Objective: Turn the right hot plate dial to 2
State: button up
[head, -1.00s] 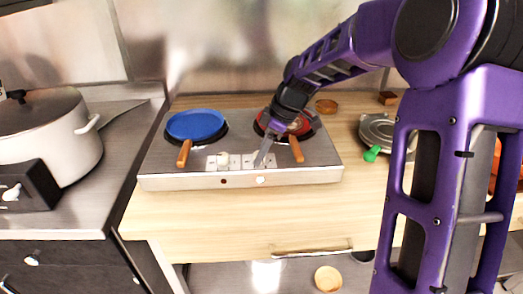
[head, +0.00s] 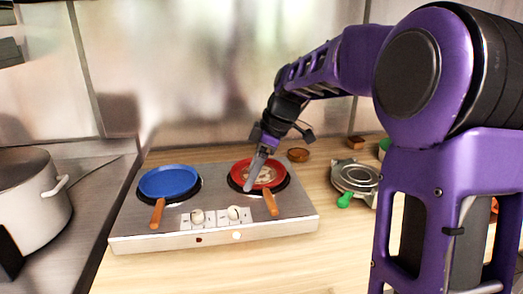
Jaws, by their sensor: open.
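The hot plate (head: 290,207) is a steel two-burner unit on the wooden counter. Its right dial (head: 236,214) and left dial (head: 197,216) are pale knobs on white panels near the front edge; their markings are too small to read. A blue pan (head: 169,181) with a wooden handle is on the left burner. A red pan (head: 268,179) with a wooden handle is on the right burner. My gripper (head: 249,184) is open and points down over the left side of the red pan, behind and above the right dial, apart from it.
A grey pot (head: 38,205) stands at the left. A round metal press with a green handle (head: 345,199) is right of the hot plate. A small brown bowl (head: 298,155) and a wooden block (head: 355,142) are behind. Bare counter lies in front.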

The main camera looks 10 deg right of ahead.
jog(key=v, duration=0.6)
jog(key=shift+p, duration=0.3)
